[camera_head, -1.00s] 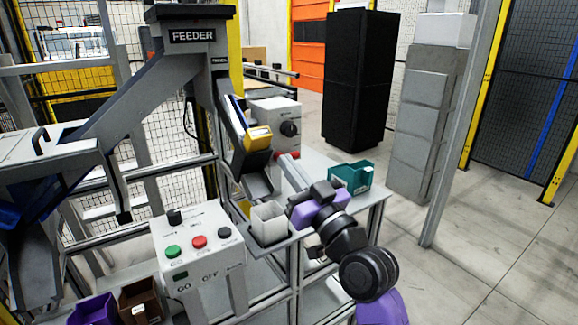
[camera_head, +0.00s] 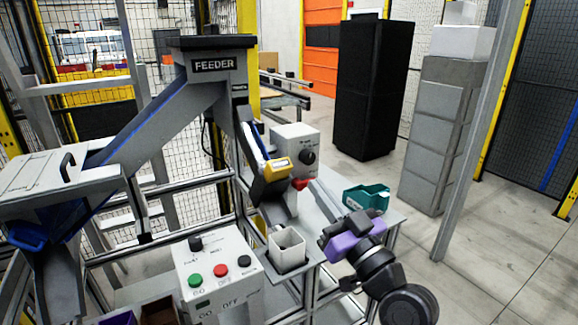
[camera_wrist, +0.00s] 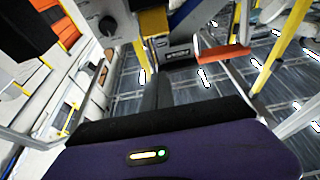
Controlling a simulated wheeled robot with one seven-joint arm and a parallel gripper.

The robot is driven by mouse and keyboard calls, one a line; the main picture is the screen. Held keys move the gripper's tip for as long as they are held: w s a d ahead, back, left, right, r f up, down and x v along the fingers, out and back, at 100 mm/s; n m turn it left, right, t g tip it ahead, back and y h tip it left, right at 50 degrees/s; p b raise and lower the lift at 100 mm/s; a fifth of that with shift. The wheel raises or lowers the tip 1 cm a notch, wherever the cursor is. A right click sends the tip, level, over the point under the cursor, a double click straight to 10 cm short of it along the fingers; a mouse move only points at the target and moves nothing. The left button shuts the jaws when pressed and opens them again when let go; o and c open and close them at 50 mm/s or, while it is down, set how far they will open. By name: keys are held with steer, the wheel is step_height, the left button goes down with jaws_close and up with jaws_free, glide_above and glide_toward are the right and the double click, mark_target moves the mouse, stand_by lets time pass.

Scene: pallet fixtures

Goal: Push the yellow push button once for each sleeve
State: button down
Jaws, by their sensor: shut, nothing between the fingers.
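A yellow block (camera_head: 278,170) with a pale label sits at the lower end of the feeder chute in the head view. I cannot tell whether it is the push button or a sleeve. A yellow piece (camera_wrist: 154,22) also shows at the top of the wrist view. My gripper (camera_head: 314,184) is shut and empty, its thin grey fingers pointing up and left beside a small red part (camera_head: 299,184) below the white knob box. Contact there cannot be told. The fingers (camera_wrist: 158,78) also show shut in the wrist view. No clearly yellow button is visible on the front control box (camera_head: 218,275).
The FEEDER frame (camera_head: 214,65) and its chute stand to the left of my arm. An open white bin (camera_head: 287,243) is below the chute. A teal bin (camera_head: 366,198) stands on the table's right. The white box with a black knob (camera_head: 308,157) is behind. Floor is clear at right.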

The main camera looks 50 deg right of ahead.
mark_target(281, 177)
steer(key=w+d+p, duration=0.1)
steer(key=w, duration=0.2)
steer(key=w+d+p, duration=0.1)
steer(key=w, duration=0.3)
steer(key=w+d+r+p, duration=0.1)
steer(key=w, duration=0.2)
steer(key=shift+w, duration=0.25)
steer(key=shift+w+d+f, duration=0.1)
steer(key=shift+w+f, duration=0.25)
steer(key=shift+f, duration=0.1)
steer(key=f+b, duration=0.1)
steer(key=w+f+b, duration=0.1)
steer(key=b, duration=0.1)
steer(key=w+f+b, duration=0.1)
steer(key=b, duration=0.1)
steer(key=shift+d+f, duration=0.25)
steer(key=shift+f, duration=0.05)
steer(key=shift+w+d+f+b, duration=0.1)
steer(key=shift+w+f+b, duration=0.35)
steer(key=shift+b, duration=0.4)
steer(key=shift+f, duration=0.15)
